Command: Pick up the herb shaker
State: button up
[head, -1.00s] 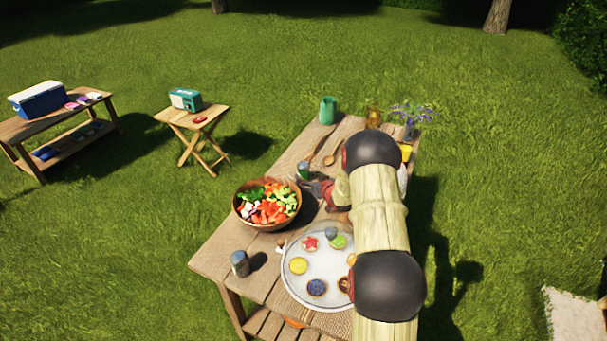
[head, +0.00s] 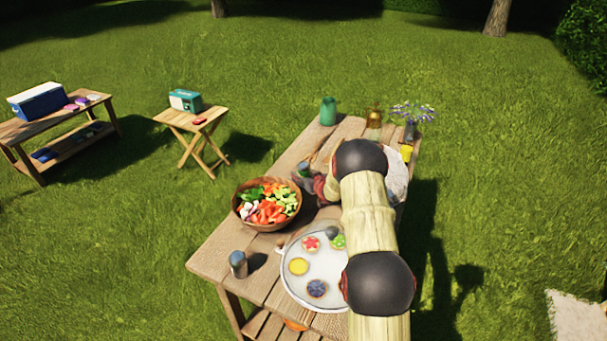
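A small jar with a grey lid and some green (head: 304,168), likely the herb shaker, stands on the wooden table just behind the salad bowl. My gripper (head: 301,180) is low over the table right at this jar, reaching in from the right. The fingers are small and dark here, and I cannot tell whether they touch the jar or how far apart they are. Another grey-lidded shaker (head: 238,264) stands at the table's front left.
The salad bowl (head: 240,212) is close in front of my gripper. The tray (head: 293,287) holds several small tarts. A green canister (head: 328,111), an amber bottle (head: 374,116) and a flower vase (head: 410,130) stand at the table's back. My arm covers the right side.

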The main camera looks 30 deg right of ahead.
jog(key=c, duration=1)
